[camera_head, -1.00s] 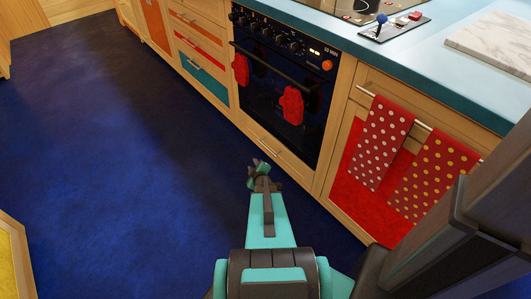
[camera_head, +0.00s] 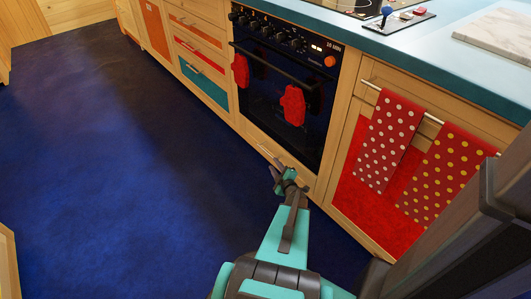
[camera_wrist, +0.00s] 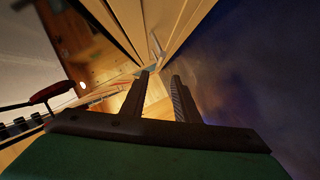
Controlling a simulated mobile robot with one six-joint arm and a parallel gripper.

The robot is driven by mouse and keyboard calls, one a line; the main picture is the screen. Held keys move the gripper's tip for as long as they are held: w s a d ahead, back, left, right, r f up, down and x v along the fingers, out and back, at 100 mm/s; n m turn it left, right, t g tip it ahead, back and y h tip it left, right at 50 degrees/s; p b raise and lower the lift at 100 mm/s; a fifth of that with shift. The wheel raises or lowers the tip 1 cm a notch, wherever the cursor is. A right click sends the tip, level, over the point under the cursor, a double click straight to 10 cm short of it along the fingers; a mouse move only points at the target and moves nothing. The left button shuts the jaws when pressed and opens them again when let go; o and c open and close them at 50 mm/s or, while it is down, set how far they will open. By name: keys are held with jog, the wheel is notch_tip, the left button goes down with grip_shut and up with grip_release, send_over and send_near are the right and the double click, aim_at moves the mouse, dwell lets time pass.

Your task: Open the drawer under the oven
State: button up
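The black oven (camera_head: 270,95) is set in the wooden cabinet row. The drawer under it (camera_head: 290,174) is a low wooden front and looks shut. Its pale bar handle (camera_head: 266,151) shows just beyond my gripper (camera_head: 279,172), which is close to the drawer's right half near the floor. In the wrist view my gripper's two dark fingers (camera_wrist: 160,76) are apart with nothing held between them. A pale bar that looks like the handle (camera_wrist: 157,45) lies ahead of the fingertips. Whether the fingers touch the drawer cannot be told.
Red mitts (camera_head: 292,105) hang on the oven front. Dotted towels (camera_head: 388,140) hang from a rail on the cabinet at right. Coloured drawers (camera_head: 203,82) stand left of the oven. The blue floor (camera_head: 110,190) is clear.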

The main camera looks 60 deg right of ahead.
aim_at(265, 151)
jog(key=b+x, duration=0.3)
jog(key=x, duration=0.9)
jog(key=shift+f, duration=0.15)
jog(key=shift+x, duration=0.85)
grip_shut()
